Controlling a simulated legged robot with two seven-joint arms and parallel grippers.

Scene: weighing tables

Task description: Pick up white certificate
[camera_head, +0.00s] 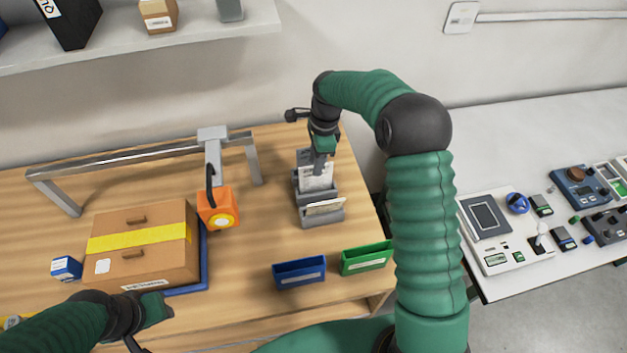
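A white certificate (317,181) stands upright in a grey holder (322,220) on the wooden table. Another white sheet or label (325,207) shows lower on the holder's front. My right gripper (320,163) points down from above, with its fingertips at the top edge of the certificate. The fingers overlap the paper in view, and I cannot tell whether they are closed on it. My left gripper (158,310) is low at the left, near the cardboard box's front, away from the certificate. Its finger opening is not clear.
A cardboard box (135,268) with yellow tape sits on a blue tray (205,262) below an orange scanner (218,208) on a metal frame. Blue (299,272) and green (367,258) bins stand near the front edge. A white table (560,130) with devices is at the right.

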